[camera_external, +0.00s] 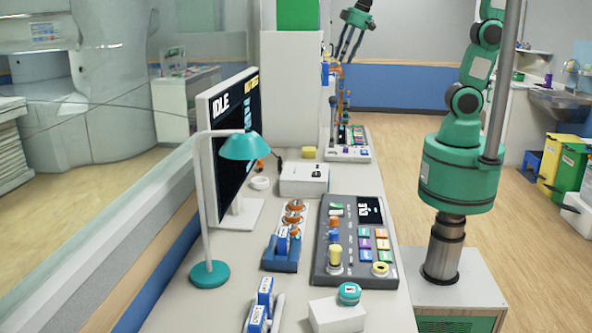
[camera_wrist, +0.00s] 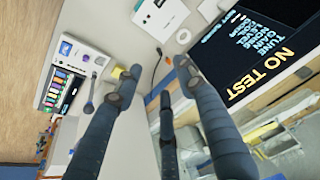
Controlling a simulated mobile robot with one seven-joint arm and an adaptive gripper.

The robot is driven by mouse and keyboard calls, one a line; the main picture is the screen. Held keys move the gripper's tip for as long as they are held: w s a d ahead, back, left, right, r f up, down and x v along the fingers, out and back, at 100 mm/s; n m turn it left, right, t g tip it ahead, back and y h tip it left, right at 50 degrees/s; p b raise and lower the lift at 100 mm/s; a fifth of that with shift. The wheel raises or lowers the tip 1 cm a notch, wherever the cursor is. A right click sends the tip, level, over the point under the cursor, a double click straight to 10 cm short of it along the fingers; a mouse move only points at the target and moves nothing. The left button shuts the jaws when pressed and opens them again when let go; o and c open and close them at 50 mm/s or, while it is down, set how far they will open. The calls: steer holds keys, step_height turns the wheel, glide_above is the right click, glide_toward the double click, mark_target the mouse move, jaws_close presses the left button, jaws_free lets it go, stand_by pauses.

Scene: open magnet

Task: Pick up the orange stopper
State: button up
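Orange ring-like or stopper-like pieces (camera_external: 295,207) sit on a blue rack (camera_external: 281,262) in the middle of the counter in the external view. Another small orange piece (camera_external: 261,165) shows beside the teal lamp head. I cannot tell which one is the orange stopper. My gripper (camera_external: 347,48) hangs high over the far end of the counter, well beyond the rack. In the wrist view its dark fingers (camera_wrist: 160,85) are spread, with nothing between them. No orange stopper is clear in the wrist view.
A teal lamp (camera_external: 209,274) and a monitor (camera_external: 228,120) stand left of the rack. A grey control panel (camera_external: 325,270) lies to its right. A white box (camera_external: 304,180) is behind the rack. A white device (camera_wrist: 82,58) and the monitor (camera_wrist: 270,55) show in the wrist view.

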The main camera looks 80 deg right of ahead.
steer(key=w+d+f+g, duration=0.1)
steer(key=w+f, duration=0.1)
steer(key=w, duration=0.4)
steer(key=w+d+f, duration=0.2)
steer(key=w, duration=0.4)
steer(key=m+g+p, duration=0.3)
glide_above(255, 165)
steer(key=d, duration=0.1)
step_height(255, 165, down, 36)
steer(key=shift+f, duration=0.45)
steer(key=shift+f+b, duration=0.35)
steer(key=shift+f, duration=3.95)
steer(key=shift+f, duration=0.1)
steer(key=shift+f, duration=2.5)
